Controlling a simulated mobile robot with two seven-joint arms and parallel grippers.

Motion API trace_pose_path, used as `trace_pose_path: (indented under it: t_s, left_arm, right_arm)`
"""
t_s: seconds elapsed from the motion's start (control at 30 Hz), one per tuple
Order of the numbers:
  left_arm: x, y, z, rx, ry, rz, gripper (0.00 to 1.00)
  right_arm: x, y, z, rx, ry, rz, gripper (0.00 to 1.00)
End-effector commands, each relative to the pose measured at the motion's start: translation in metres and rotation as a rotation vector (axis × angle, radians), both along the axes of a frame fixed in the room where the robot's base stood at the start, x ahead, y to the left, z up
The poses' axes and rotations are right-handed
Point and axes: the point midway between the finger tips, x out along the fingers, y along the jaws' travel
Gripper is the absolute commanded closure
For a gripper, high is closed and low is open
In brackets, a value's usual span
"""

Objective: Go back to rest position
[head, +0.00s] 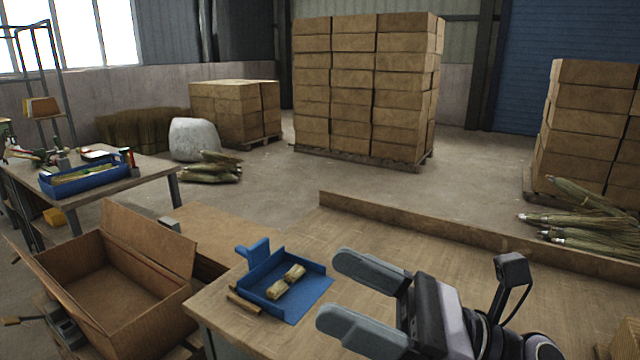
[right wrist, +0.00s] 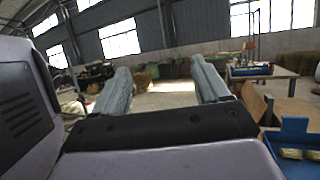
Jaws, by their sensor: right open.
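My right gripper (head: 352,292) reaches in from the right over the wooden workbench (head: 400,240) in the head view. Its two grey fingers are spread apart with nothing between them. In the right wrist view the same open fingers (right wrist: 163,88) point out toward the room. A blue dustpan-like tray (head: 310,300) lies on the bench left of the gripper, apart from it. Two short straw bundles (head: 287,282) lie in the tray. The tray also shows at the right edge of the right wrist view (right wrist: 294,128). My left gripper is in neither view.
A wooden stick (head: 244,299) lies beside the tray. An open, empty cardboard box (head: 60,262) stands at the left. A low wooden ledge (head: 450,232) runs along the bench's back. A side table (head: 100,185) holds a blue bin (head: 88,180). Stacked boxes (head: 365,90) stand far behind.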

Motion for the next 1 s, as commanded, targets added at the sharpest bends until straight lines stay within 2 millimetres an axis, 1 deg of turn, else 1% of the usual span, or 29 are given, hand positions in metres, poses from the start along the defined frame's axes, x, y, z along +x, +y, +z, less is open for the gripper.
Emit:
trace_pose_path:
  t_s: [0.03,0.13,0.17,0.27,0.3,0.37,0.4,0.47,0.5,0.53,0.57,0.6,0.67,0.7,0.77,0.8,0.87,0.9,0.97,1.0]
  left_arm:
    - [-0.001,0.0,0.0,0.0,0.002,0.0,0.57]
    - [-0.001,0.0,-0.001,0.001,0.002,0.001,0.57]
    - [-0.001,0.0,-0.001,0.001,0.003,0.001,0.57]
    - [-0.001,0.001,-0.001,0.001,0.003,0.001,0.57]
    - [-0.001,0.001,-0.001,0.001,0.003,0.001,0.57]
    - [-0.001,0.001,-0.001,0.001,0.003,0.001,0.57]
    - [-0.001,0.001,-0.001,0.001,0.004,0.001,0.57]
    - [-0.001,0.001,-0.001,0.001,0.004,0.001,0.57]
    - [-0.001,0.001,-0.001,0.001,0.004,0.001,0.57]
    - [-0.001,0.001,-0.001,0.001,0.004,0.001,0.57]
    - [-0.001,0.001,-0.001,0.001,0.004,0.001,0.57]
    - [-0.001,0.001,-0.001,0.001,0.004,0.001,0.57]
    - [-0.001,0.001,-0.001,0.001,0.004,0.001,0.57]
    - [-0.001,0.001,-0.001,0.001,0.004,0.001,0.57]
    - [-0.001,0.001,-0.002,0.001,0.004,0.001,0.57]
    - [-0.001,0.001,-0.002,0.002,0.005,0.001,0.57]
    - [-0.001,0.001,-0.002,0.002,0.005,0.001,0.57]
    - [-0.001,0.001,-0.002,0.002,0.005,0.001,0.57]
    - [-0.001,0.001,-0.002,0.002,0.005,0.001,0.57]
    - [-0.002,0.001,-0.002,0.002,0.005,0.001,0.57]
  right_arm:
    - [0.008,-0.009,0.004,0.108,0.13,-0.031,0.25]
    - [0.029,-0.033,0.007,0.317,0.386,-0.094,0.25]
    - [0.035,-0.041,0.005,0.38,0.464,-0.112,0.25]
    - [0.055,-0.07,-0.011,0.592,0.72,-0.177,0.25]
    - [0.062,-0.082,-0.021,0.677,0.823,-0.202,0.25]
    - [0.07,-0.101,-0.039,0.806,0.975,-0.243,0.25]
    - [0.074,-0.113,-0.054,0.892,1.075,-0.271,0.25]
    - [0.077,-0.13,-0.078,1.024,1.222,-0.316,0.25]
    - [0.076,-0.141,-0.096,1.11,1.318,-0.349,0.25]
    - [0.075,-0.148,-0.111,1.177,1.389,-0.375,0.25]
    - [0.072,-0.155,-0.125,1.244,1.459,-0.401,0.25]
    - [0.067,-0.164,-0.146,1.334,1.55,-0.44,0.25]
    - [0.056,-0.176,-0.177,1.468,1.681,-0.502,0.25]
    - [0.045,-0.182,-0.198,1.56,1.764,-0.549,0.25]
    - [0.027,-0.191,-0.227,1.695,1.88,-0.624,0.25]
    - [0.013,-0.194,-0.245,1.779,1.949,-0.676,0.25]
    - [-0.008,-0.198,-0.268,1.897,2.035,-0.754,0.25]
    - [-0.022,-0.2,-0.281,1.964,2.082,-0.803,0.25]
    - [-0.042,-0.201,-0.297,2.055,2.139,-0.879,0.25]
    - [-0.054,-0.202,-0.305,-2.08,-2.14,0.909,0.25]
